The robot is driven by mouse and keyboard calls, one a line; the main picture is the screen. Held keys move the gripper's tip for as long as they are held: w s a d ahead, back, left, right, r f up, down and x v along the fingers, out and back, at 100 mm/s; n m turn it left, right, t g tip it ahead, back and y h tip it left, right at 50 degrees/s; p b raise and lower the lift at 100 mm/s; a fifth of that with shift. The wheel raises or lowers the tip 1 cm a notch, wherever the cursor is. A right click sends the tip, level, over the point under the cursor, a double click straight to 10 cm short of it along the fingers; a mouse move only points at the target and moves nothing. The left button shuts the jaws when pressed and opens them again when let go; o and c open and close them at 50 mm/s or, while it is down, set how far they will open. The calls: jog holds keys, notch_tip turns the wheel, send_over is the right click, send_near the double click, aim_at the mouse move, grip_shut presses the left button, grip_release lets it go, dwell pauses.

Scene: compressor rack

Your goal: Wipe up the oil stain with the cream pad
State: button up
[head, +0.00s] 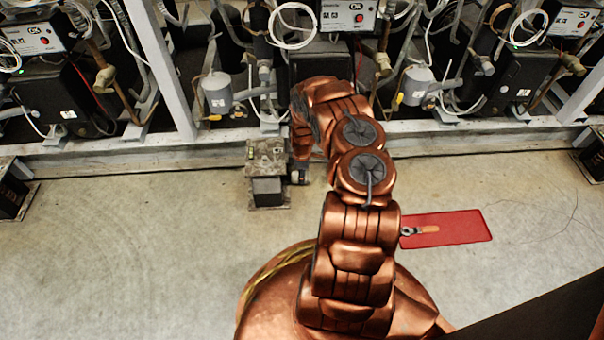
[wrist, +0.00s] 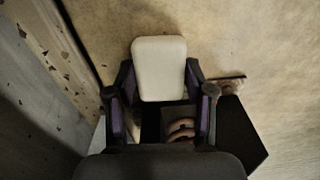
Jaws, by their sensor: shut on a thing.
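The cream pad (wrist: 159,68) shows in the wrist view as a rounded pale block. My gripper (wrist: 160,88) is shut on it, with one dark finger on each side. The pad is over the tan floor; I cannot tell whether it touches it. In the head view my copper arm reaches toward the rack's base, and the pad is hidden there. No oil stain can be made out clearly in either view; the floor around the pad in the wrist view is darker, perhaps from shadow.
A small metal stand with a dark box (head: 268,188) is just left of my arm's end. A red mat (head: 455,229) with a wrench (head: 420,231) lies right of my arm. The compressor rack's curb (head: 130,158) runs behind.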

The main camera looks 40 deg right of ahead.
jog(key=shift+f+b, duration=0.3)
jog(key=shift+f, duration=0.8)
jog(key=shift+d, duration=0.1)
